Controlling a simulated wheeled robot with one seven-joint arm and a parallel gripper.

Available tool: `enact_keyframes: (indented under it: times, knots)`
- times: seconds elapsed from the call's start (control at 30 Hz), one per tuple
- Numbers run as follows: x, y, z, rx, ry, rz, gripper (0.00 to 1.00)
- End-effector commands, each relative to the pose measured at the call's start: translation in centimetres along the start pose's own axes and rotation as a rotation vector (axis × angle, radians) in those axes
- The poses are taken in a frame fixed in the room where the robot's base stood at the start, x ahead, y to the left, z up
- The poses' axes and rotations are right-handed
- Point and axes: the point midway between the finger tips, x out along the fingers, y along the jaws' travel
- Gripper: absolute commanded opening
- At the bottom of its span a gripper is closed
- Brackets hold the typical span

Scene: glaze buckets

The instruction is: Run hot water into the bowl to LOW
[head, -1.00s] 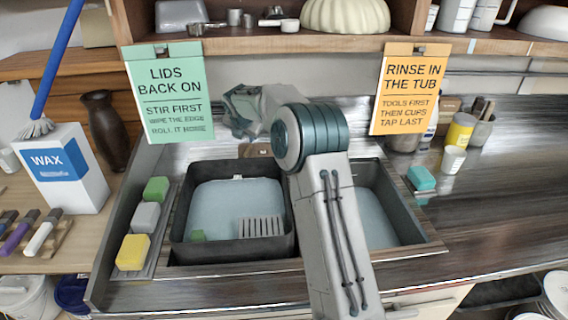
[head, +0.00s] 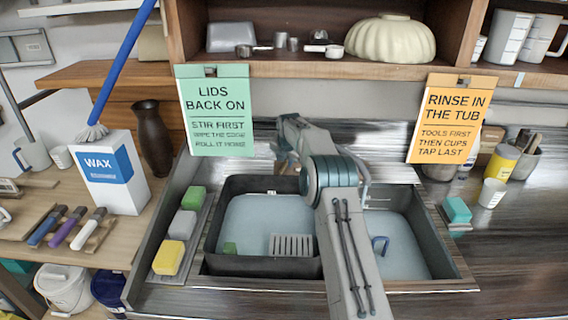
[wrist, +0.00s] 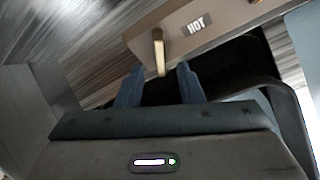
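In the wrist view a brass lever (wrist: 158,50) sticks out from a beige block with a HOT label (wrist: 196,25). My gripper (wrist: 159,68) is open, with its two blue fingers apart and the lever's end in the gap between their tips. I cannot tell whether either finger touches it. In the head view my gripper (head: 287,160) is at the back of the sink and hides most of the tap. The dark tub (head: 213,240) stands in the left sink bowl, with pale blue-grey water (head: 262,215) in it. No LOW mark is readable and no stream is visible.
A grey slotted rack (head: 291,245) and a green block sit in the tub. Sponges (head: 170,257) line the left rim. Hanging cards (head: 215,110) and the shelf (head: 330,68) are above.

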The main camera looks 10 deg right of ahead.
Motion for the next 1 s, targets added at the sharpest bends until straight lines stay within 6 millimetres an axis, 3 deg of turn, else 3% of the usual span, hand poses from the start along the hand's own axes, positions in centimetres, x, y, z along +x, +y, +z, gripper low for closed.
enact_keyframes:
  times: [0.2, 0.4, 0.83, 0.97, 1.0]
  knots:
    - [2.8, 0.1, 0.1, 0.001, 0.000, 0.001, 0.34]
    - [4.3, 0.0, 0.1, 0.001, -0.001, 0.000, 0.34]
    - [4.9, 0.0, 0.0, 0.000, -0.001, 0.001, 0.34]
    - [4.9, 0.0, 0.0, 0.000, -0.001, 0.001, 0.00]
    - [4.9, 0.0, 0.0, 0.000, -0.001, 0.001, 0.00]
